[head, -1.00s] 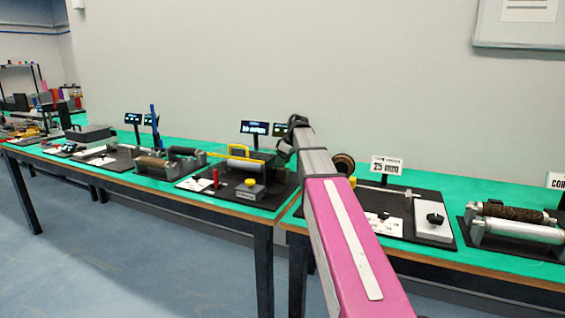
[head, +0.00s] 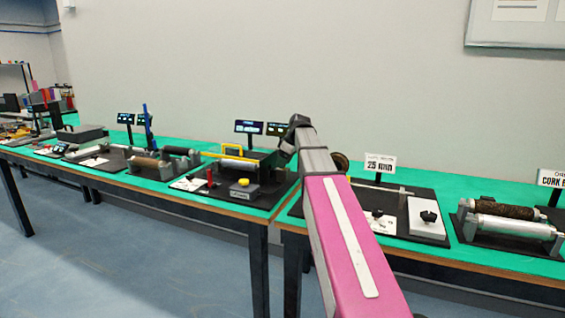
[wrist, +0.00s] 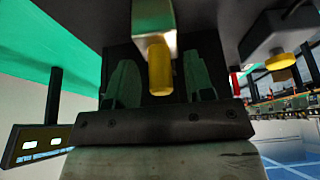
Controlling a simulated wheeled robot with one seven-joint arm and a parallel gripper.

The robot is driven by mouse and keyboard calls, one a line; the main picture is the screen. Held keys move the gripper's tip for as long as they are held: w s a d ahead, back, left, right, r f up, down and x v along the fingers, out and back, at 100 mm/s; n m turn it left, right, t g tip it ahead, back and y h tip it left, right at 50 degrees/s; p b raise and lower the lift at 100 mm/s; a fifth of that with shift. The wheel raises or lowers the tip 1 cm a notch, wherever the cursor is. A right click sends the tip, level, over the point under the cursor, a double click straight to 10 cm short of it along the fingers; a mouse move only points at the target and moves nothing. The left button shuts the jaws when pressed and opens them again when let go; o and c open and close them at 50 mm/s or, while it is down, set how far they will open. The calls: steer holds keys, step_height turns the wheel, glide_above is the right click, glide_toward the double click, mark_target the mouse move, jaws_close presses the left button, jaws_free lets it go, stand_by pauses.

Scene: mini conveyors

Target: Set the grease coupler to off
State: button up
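No label I can read names the grease coupler. In the wrist view, a short yellow cylinder (wrist: 160,68) under a pale metal bracket (wrist: 154,20) stands between the two dark fingers of my gripper (wrist: 160,72). The fingers are apart, with gaps on both sides of the cylinder. The head view shows a station with a yellow bar (head: 232,157), a grey box with a yellow knob (head: 244,182) and a small red post (head: 210,174). The yellow knob also shows in the wrist view (wrist: 281,62). My arm hides the gripper's fingers in the head view.
A dark display (head: 249,126) stands behind the station. To the right are a white block with a black knob (head: 428,217), a "25" sign (head: 379,163) and a roller unit (head: 505,228). More conveyor stations (head: 150,165) line the green tables to the left.

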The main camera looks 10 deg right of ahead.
steer(key=shift+r, duration=0.1)
steer(key=v, duration=1)
steer(key=shift+r, duration=0.25)
steer(key=shift+s+d, duration=0.1)
steer(key=shift+s, duration=0.05)
